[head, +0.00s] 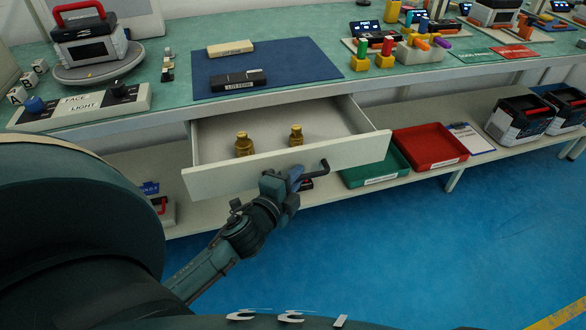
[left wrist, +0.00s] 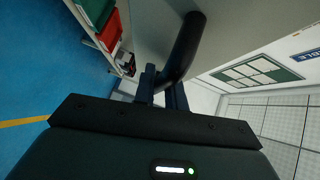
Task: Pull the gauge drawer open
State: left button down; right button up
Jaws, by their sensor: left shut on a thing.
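The gauge drawer (head: 290,163) hangs open under the workbench, its pale front panel pulled out past the bench edge. Two brass gauge pieces (head: 244,146) (head: 296,136) stand upright inside it. A dark bar handle (head: 316,170) is on the drawer front, toward its right side. My left gripper (head: 288,181) is at the handle, shut on it. The left wrist view shows the fingers (left wrist: 162,88) around the dark handle bar (left wrist: 186,48) close up. The fingertips are partly hidden behind the bar. My right gripper is not in view.
Above the drawer, the bench holds a blue mat (head: 300,72) with two small blocks and a light panel (head: 80,107). On the lower shelf to the right are a green tray (head: 378,178) and a red tray (head: 430,146). The blue floor (head: 420,250) in front is clear.

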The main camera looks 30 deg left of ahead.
pick_arm(q)
jog(key=shift+s+d, duration=1.65)
jog(key=shift+d, duration=0.3)
jog(key=c, duration=1.7)
grip_release()
jog(key=s, duration=0.4)
jog(key=s+r, duration=0.1)
jog(key=s, duration=0.3)
jog(key=s+d+r+b, duration=0.1)
jog(key=s, duration=0.4)
jog(key=shift+f, duration=0.1)
